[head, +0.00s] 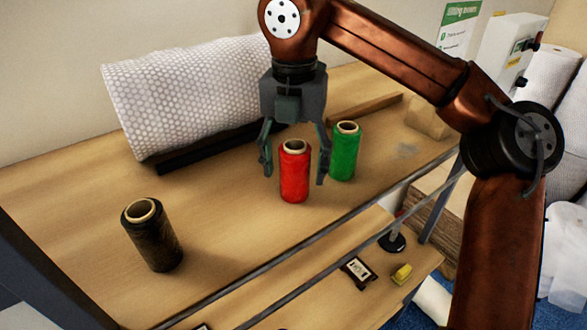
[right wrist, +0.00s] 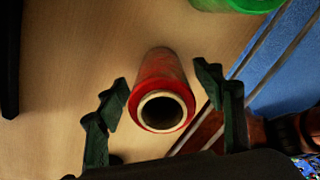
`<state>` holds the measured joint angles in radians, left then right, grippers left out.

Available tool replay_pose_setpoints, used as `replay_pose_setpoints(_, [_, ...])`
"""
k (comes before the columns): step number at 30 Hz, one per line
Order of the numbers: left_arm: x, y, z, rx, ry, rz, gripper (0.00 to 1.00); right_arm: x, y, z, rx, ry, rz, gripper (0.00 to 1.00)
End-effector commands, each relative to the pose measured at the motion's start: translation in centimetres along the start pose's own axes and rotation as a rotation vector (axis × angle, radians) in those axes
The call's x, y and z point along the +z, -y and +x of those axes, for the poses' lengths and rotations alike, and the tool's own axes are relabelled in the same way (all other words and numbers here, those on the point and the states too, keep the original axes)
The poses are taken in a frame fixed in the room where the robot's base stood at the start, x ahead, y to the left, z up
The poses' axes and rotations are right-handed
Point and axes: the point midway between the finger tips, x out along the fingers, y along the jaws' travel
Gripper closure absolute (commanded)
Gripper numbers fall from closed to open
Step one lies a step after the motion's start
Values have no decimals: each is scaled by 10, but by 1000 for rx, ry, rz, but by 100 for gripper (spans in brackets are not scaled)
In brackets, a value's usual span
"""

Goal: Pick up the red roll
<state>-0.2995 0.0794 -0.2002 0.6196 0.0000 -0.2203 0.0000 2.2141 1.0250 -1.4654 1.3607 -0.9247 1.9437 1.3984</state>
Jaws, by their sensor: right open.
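The red roll (head: 295,174) stands upright on the wooden table, with a pale core open at its top. It also shows in the right wrist view (right wrist: 163,82), seen from above, between the two fingers. My right gripper (head: 293,172) points down over the red roll. Its fingers are open, one on each side of the roll, and gaps show between the fingers and the roll in the right wrist view (right wrist: 160,98). My left gripper is not in view.
A green roll (head: 345,153) stands close to the right of the red one. A black roll (head: 152,240) stands at the front left. A large bubble-wrap roll (head: 185,97) lies behind. A lower shelf (head: 335,300) holds small items. Table space left of the red roll is clear.

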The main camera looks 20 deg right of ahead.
Motion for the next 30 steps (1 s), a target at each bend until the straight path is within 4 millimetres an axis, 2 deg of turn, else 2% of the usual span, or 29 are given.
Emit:
replay_pose_setpoints(4, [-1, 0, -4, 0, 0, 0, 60, 0, 1, 10, 2, 0, 0, 38])
replay_pose_setpoints(11, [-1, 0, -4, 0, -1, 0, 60, 0, 0, 12, 2, 0, 0, 38])
replay_pose_setpoints(30, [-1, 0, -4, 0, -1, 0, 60, 0, 0, 11, 3, 0, 0, 82])
